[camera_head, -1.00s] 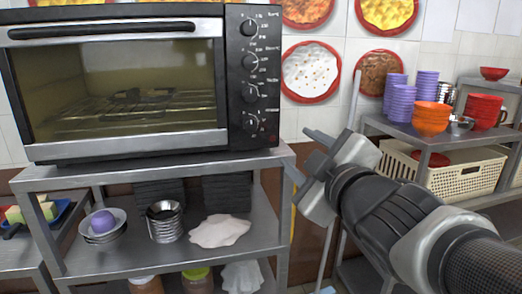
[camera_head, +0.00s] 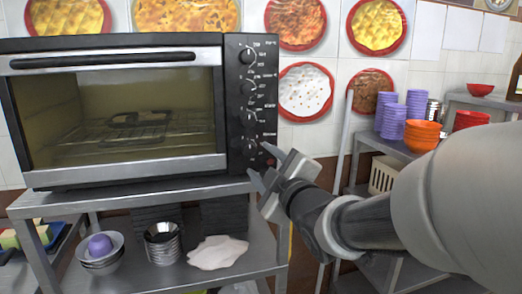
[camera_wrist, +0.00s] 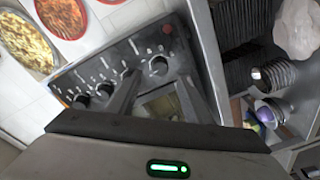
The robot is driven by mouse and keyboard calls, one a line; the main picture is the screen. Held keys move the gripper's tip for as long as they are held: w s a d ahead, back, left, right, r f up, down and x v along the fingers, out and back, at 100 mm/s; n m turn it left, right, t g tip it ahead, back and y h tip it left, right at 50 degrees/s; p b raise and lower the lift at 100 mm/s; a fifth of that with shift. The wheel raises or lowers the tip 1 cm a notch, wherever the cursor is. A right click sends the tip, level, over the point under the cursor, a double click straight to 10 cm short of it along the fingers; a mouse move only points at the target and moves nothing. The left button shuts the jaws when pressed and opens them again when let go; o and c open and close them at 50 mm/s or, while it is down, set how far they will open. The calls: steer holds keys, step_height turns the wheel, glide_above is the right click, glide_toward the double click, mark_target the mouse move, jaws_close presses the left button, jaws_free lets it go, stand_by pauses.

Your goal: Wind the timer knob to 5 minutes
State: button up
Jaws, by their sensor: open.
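The black toaster oven (camera_head: 120,176) stands on a metal shelf, with a column of knobs on its right panel. Its lowest knob (camera_head: 251,147) is at the panel's bottom. The labels are too small to tell which knob is the timer or where it points. My gripper (camera_head: 261,163) is open and empty at the panel's lower right, its fingers towards the panel. In the wrist view the panel lies diagonally, and the lowest knob (camera_wrist: 159,65) shows just beyond and between the dark fingers (camera_wrist: 158,84). I see no contact.
The metal shelf (camera_head: 130,196) holds bowls (camera_head: 101,252), stacked metal cups (camera_head: 163,245) and a white cloth (camera_head: 217,252) below the oven. A pole (camera_head: 342,150) leans right of it. Purple cups (camera_head: 392,118) and orange bowls (camera_head: 421,135) stand on a right-hand rack.

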mark_target(251, 151)
steer(key=x, duration=0.6)
steer(key=shift+w+a, duration=0.1)
steer(key=shift+w, duration=0.2)
steer(key=c, duration=1.1)
